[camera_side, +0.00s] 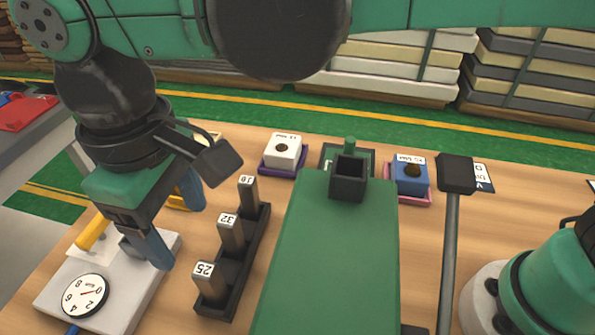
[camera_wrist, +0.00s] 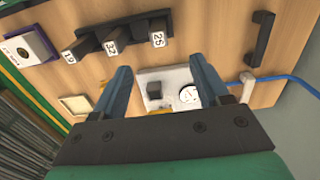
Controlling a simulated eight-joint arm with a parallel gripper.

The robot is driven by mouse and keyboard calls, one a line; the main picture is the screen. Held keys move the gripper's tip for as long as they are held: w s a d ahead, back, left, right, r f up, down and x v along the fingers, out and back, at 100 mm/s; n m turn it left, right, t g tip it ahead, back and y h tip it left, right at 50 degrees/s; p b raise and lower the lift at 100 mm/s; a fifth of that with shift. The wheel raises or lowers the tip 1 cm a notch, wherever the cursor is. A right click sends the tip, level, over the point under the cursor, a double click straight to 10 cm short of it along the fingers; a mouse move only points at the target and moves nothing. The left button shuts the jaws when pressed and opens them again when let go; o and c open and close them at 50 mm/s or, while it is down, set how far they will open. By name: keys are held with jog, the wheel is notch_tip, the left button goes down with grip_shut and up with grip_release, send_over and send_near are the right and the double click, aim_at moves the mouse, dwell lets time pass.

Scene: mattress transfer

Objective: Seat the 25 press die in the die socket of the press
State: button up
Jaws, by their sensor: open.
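The 25 press die (camera_side: 211,283) stands upright in a dark rack (camera_side: 240,265), at the end nearest the side camera. The 32 die (camera_side: 231,234) and the 19 die (camera_side: 248,193) stand behind it. My gripper (camera_side: 180,236) is open and empty, left of the rack. In the wrist view the 25 die (camera_wrist: 157,38) is beyond the open fingers (camera_wrist: 160,74). The green press (camera_side: 330,260) fills the middle of the side view. A black square piece with an opening (camera_side: 348,178) sits at its far end; I cannot tell whether this is the die socket.
A pale plate with a round dial (camera_side: 82,295) lies below my gripper. A white block (camera_side: 284,150) and a blue block (camera_side: 410,172) stand at the back. A long lever (camera_side: 447,260) runs along the press's right side. Bare wood lies between rack and press.

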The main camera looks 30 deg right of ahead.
aim_at(203, 269)
notch_tip(203, 269, down, 13)
jog(key=shift+r, duration=0.15)
dwell(0.4)
grip_shut()
